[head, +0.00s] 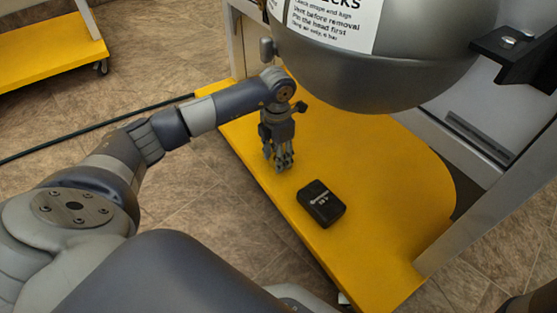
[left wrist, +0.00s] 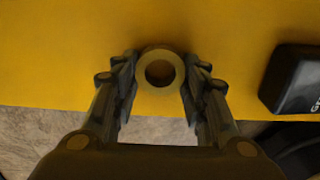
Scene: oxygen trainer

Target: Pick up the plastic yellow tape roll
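The yellow tape roll (left wrist: 160,51) shows in the left wrist view as a dull yellow ring with its round hole facing the camera. It lies on the yellow platform (left wrist: 60,60), near its edge. My left gripper (left wrist: 160,66) is open, with one finger on each side of the roll. The fingertips are very close to the roll's sides; I cannot tell if they touch. In the head view my left gripper (head: 284,164) points down at the platform (head: 370,190), and the roll cannot be made out there. My right gripper is not in view.
A black box (head: 321,203) lies on the platform to the right of the gripper; it also shows in the left wrist view (left wrist: 292,80). A big grey tank (head: 375,75) hangs above the platform. A dark cable (head: 90,132) crosses the tiled floor.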

